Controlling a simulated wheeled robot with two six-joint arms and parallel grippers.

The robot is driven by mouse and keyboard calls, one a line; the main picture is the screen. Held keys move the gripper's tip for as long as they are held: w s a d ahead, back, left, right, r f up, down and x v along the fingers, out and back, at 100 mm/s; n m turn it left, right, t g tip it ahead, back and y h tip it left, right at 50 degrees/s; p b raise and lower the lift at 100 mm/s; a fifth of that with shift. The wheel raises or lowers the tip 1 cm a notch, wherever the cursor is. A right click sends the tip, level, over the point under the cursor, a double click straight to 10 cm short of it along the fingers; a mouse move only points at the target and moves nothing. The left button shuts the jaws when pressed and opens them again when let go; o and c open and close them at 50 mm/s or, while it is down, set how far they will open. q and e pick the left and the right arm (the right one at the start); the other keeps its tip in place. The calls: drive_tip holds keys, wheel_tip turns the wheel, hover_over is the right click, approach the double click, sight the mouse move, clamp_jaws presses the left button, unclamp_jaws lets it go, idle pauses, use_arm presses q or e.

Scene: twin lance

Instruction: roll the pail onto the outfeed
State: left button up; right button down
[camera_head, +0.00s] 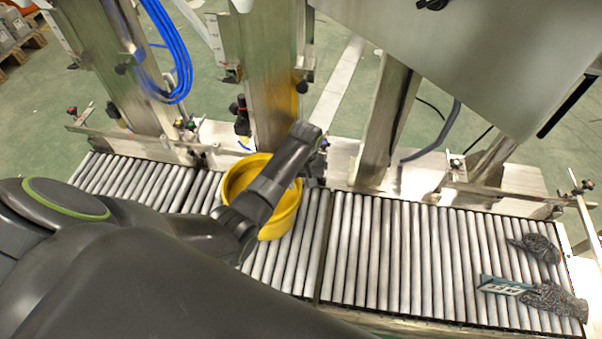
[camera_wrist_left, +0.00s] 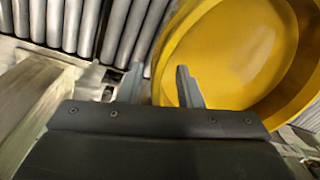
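The yellow pail (camera_head: 236,180) stands on the roller conveyor (camera_head: 390,250), left of the middle in the head view. My left arm crosses over it and hides part of its opening. My left gripper (camera_head: 311,138) is at the pail's far right side. In the left wrist view my left gripper (camera_wrist_left: 160,85) has its two fingers apart. The right finger lies in front of the pail (camera_wrist_left: 225,50), and the left finger is over the rollers. I cannot tell whether either finger touches the pail. My right gripper is not in view.
Dark grey gloves (camera_head: 540,247) and a teal-and-white packet (camera_head: 503,286) lie on the rollers at the right end. Metal posts (camera_head: 270,80) and a large panel (camera_head: 480,50) stand behind the conveyor. The rollers between pail and gloves are clear.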

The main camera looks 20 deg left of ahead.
sight(298, 190)
use_arm(q)
drive_tip(key=shift+s+a+f+b, duration=0.15)
drive_tip(key=shift+f+b, duration=0.35)
drive_tip(key=shift+f, duration=1.75)
clamp_jaws()
